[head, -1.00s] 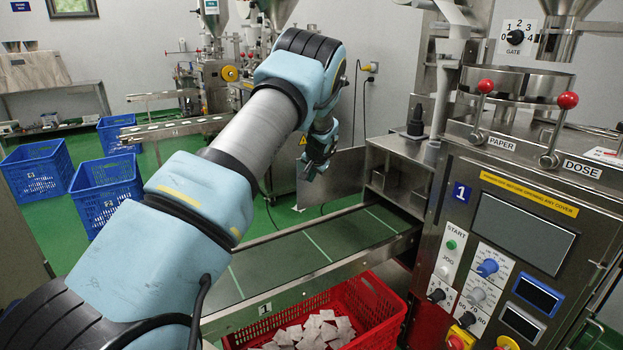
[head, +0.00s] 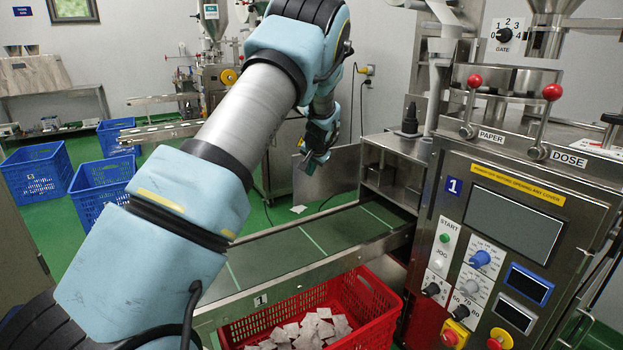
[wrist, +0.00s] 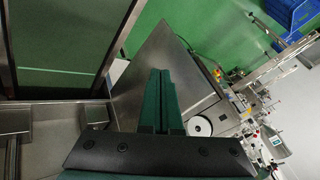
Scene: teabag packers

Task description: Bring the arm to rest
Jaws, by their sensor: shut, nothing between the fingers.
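My gripper (head: 311,164) hangs at the end of my raised, bent arm, above the far side of the conveyor, and shows small in the head view. In the wrist view my gripper (wrist: 162,75) shows two green fingers pressed together with nothing between them. The fingers point toward a grey metal panel (wrist: 165,48) and touch nothing that I can see. My blue and grey arm crosses the left and middle of the head view and hides part of the floor and conveyor.
The green conveyor (head: 330,235) runs below my arm. A red crate (head: 375,310) with teabags stands in front of it. The packing machine (head: 460,150) with red-knobbed levers stands right. Blue crates (head: 35,172) stand on the green floor at left.

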